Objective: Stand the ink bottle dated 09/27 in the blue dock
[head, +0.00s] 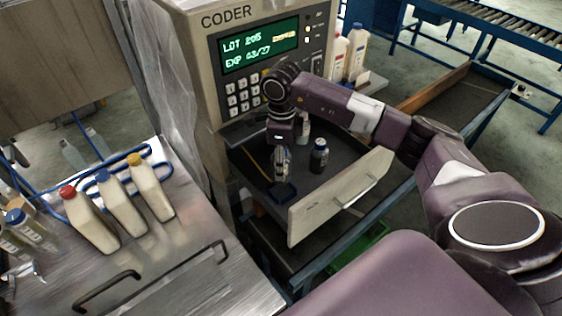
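My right arm reaches in from the right over the open drawer. Its gripper (281,163) points down, just above the small blue dock (284,192) on the drawer floor. Its fingers are small and blurred, so I cannot tell whether they are open or hold something. A pale bottle (303,132) stands behind, partly hidden by my arm. No date on the bottles is legible. My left gripper is not in view.
The coder (225,62) with a lit display stands behind the drawer. The drawer's beige front panel (338,195) rises nearest me. Jugs with red (90,220), blue and yellow caps stand on the metal table at left. More bottles (350,55) stand beside the coder.

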